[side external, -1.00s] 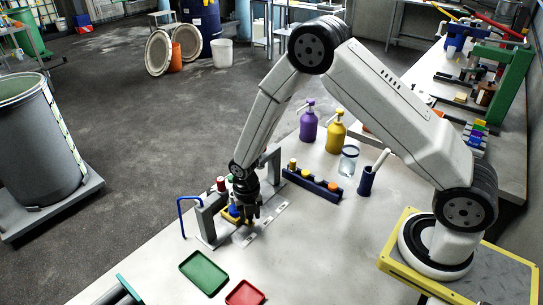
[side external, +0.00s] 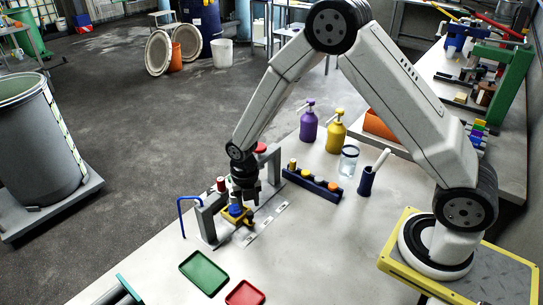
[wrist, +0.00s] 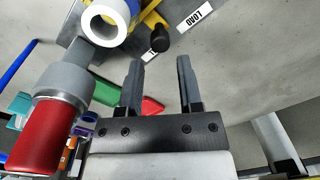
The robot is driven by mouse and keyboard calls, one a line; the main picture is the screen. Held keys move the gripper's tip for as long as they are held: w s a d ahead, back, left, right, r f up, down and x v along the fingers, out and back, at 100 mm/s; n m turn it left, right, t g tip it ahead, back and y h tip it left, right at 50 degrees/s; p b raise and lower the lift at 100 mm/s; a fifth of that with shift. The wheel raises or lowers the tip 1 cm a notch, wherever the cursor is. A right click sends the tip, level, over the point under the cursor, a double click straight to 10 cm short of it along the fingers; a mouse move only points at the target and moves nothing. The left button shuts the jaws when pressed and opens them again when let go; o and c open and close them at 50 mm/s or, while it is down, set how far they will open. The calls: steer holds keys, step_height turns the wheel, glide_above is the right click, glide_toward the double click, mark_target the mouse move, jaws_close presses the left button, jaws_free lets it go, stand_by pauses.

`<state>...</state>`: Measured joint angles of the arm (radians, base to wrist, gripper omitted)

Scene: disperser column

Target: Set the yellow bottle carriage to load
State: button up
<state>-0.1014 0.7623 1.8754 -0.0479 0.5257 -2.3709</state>
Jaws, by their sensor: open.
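The yellow bottle carriage (side external: 229,221) sits at the grey column frame (side external: 207,219) in the side view, with a blue bottle (side external: 235,210) in it. In the wrist view part of the yellow carriage (wrist: 150,17) shows at the top, with a black knob (wrist: 159,39) sticking out. A white label reading LOAD (wrist: 196,16) lies on the bench to the right of the knob. My gripper (side external: 246,202) is open and empty, just above the carriage. Its two fingers (wrist: 160,75) are apart, and the knob is beyond the fingertips, not between them.
A red cylinder (wrist: 33,137) with a grey collar stands close on the left in the wrist view. A blue bent rod (side external: 182,215) is left of the frame. Green (side external: 204,272) and red (side external: 245,294) trays lie in front. A dark blue rack (side external: 312,184) stands to the right.

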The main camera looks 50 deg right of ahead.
steer(key=shift+r, duration=1.25)
steer(key=shift+o, duration=1.3)
step_height(320, 180, up, 5)
steer(key=m, duration=2.9)
steer(key=shift+y, duration=0.4)
steer(key=f, duration=0.5)
steer(key=shift+s+d+f, duration=0.15)
steer(key=shift+d+f, duration=0.05)
steer(key=shift+f, duration=0.2)
steer(key=shift+f, duration=0.1)
